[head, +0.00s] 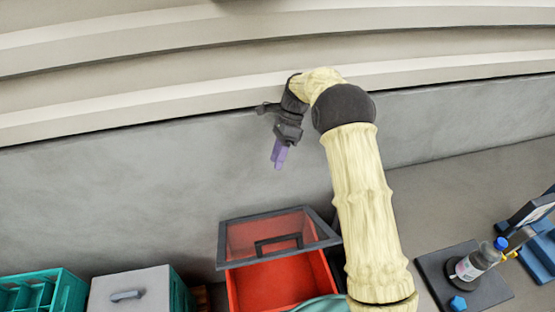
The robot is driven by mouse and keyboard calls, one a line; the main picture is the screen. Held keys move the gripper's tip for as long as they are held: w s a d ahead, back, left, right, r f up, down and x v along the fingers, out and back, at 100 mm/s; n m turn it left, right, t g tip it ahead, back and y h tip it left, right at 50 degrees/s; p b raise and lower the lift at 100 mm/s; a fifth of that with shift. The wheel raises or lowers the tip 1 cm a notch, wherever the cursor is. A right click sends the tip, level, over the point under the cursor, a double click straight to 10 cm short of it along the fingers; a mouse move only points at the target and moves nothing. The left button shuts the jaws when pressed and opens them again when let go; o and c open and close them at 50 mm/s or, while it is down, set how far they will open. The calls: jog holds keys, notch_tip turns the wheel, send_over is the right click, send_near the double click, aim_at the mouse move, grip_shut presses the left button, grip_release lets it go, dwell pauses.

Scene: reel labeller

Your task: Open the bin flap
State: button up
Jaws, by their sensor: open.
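The red bin (277,288) stands at the bottom centre. Its flap (250,236), a see-through panel in a dark grey frame, is over the bin's far part. A dark handle (278,243) is near the flap's front edge. Red bin surface shows below that edge; I cannot tell how far the flap is raised. My gripper (279,155) has purple fingers pointing down. It is open and empty, above and apart from the flap in the picture, in front of the grey wall. My arm hides the space right of the bin.
A grey lidded box (131,288) and a teal crate (44,290) stand left of the bin.

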jog(key=s+d+r+n+t+h+b, duration=0.1)
jog(key=s+d+n+t, duration=0.1)
jog(key=s+d+n, duration=0.4)
jog(key=s+d+r+n+t+h+b, duration=0.1)
jog(key=s+d+n+t+b, duration=0.15)
jog(key=d, duration=0.55)
jog(key=s+d+f+n+t+h+b, duration=0.1)
jog(key=s+d+n, duration=0.5)
jog(key=s, duration=0.7)
jog(key=f+t, duration=0.1)
jog(key=t, duration=0.1)
jog(key=shift+s+d+n+t, duration=0.3)
jog(key=shift+d+n+t, duration=0.05)
jog(key=shift+w, duration=0.1)
jog(key=shift+c, duration=0.6)
